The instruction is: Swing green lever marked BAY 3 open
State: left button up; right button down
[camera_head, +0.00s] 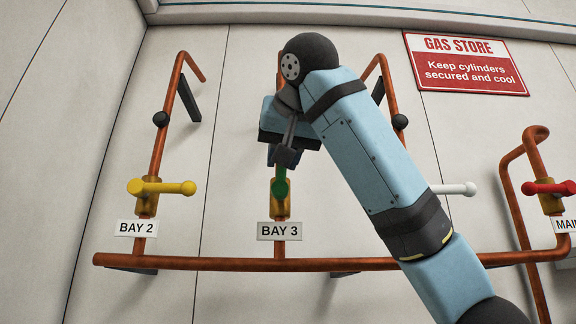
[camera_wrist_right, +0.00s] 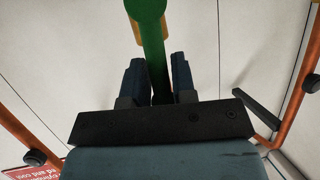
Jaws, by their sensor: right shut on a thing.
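The green lever (camera_head: 281,180) sits on the brass valve (camera_head: 280,208) above the BAY 3 label (camera_head: 279,231). It appears to point up, roughly in line with its copper pipe; its upper part is hidden behind my right gripper (camera_head: 279,157). In the right wrist view the green lever (camera_wrist_right: 154,48) runs between the two fingers of my right gripper (camera_wrist_right: 157,80), which is shut on it. The rounded green end shows at the top, with a yellow part behind it. My left gripper is not in view.
A yellow lever (camera_head: 161,188) lies crosswise at BAY 2 (camera_head: 136,229). A white lever (camera_head: 455,189), partly behind my right arm, and a red lever (camera_head: 549,188) stand to the right. A copper pipe (camera_head: 200,263) runs below the valves. A red GAS STORE sign (camera_head: 465,64) hangs on the wall.

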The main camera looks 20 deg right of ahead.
jog(key=shift+a, duration=0.2)
jog(key=shift+n, duration=0.3)
jog(key=c, duration=1.1)
grip_release()
jog(key=shift+a, duration=0.1)
jog(key=shift+s+b, duration=0.1)
jog(key=shift+b, duration=0.2)
jog(key=b+v, duration=0.4)
jog(key=v, duration=0.9)
jog(key=shift+s+a+r+b, duration=0.2)
jog(key=shift+s+r+b, duration=0.1)
jog(key=shift+b, duration=0.1)
jog(key=shift+w, duration=0.1)
